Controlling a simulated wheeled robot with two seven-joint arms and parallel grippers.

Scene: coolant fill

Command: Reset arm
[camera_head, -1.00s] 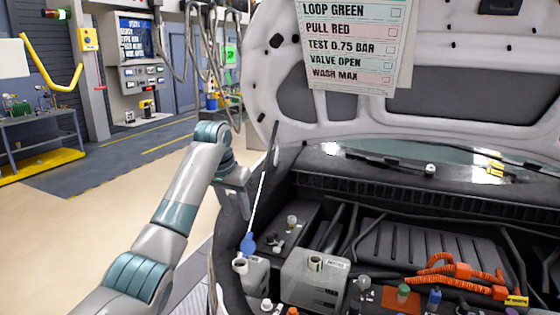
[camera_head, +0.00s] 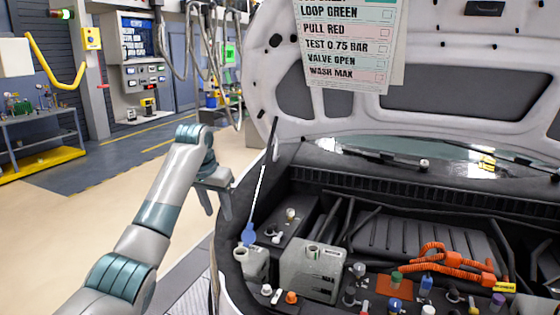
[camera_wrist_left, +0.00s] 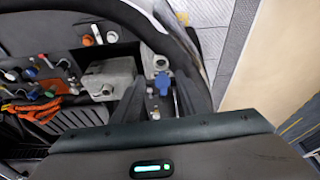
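My left gripper (camera_head: 215,200) hangs empty at the left edge of the open engine bay, above and left of a blue cap (camera_head: 248,236). Its two dark fingers stand apart in the left wrist view (camera_wrist_left: 160,100), and the blue cap (camera_wrist_left: 162,84) shows beyond them, in the gap. The cap is beside a small pale reservoir (camera_head: 252,264). A larger grey tank (camera_head: 312,272) with an open-looking neck stands to its right. My right gripper is not in view.
The raised hood (camera_head: 450,90) carries a checklist (camera_head: 345,45). A thin prop rod (camera_head: 260,190) stands close to my left gripper. Orange cables (camera_head: 445,260) and several coloured caps fill the bay. The floor (camera_head: 70,220) to the left is clear.

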